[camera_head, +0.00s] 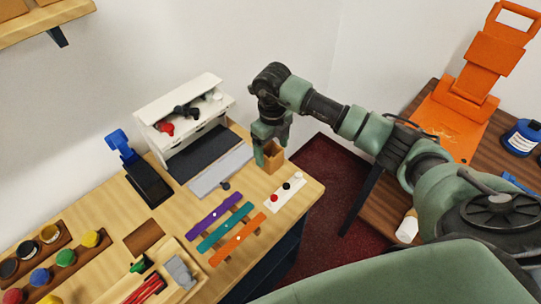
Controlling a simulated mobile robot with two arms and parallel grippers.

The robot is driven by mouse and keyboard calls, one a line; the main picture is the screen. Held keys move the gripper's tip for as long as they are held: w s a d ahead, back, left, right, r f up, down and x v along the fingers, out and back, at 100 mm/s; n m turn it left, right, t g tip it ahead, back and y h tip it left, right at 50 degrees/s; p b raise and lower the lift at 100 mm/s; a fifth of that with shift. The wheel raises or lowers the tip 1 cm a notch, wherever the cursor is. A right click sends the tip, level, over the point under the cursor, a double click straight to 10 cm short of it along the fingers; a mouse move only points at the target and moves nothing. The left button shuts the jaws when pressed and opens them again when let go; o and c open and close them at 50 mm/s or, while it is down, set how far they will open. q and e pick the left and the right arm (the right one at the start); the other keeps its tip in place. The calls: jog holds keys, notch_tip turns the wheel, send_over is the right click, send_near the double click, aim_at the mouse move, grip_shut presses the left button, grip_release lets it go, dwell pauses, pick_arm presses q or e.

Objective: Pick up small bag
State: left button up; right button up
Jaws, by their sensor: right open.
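A small tan bag-like thing (274,158) stands at the right back part of the wooden counter, and its upper part is partly hidden by my right gripper. My right gripper (271,147) points down over it, with its greenish fingers apart. One finger is at the left side of the tan thing and the other is near its top right. I cannot tell whether they touch it. My left gripper is not in view.
The counter (262,187) holds a white box unit (168,100), a grey tray (220,171), coloured strips (224,228), a white panel with knobs (285,192) and a blue-black stand (146,178). A dark wooden table (385,190) at right bears an orange device (463,105) and a blue bottle (521,138).

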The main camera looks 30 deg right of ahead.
aim_at(271, 157)
notch_tip(271, 157, down, 4)
jog(key=shift+a+r+p, duration=0.15)
jog(key=shift+p, duration=0.5)
jog(key=shift+w+f, duration=0.1)
jog(key=shift+f, duration=0.1)
jog(key=c, duration=1.4)
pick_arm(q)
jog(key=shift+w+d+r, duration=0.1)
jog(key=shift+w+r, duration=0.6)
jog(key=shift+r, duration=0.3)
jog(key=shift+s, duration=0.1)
pick_arm(e)
jog(key=shift+r, duration=0.1)
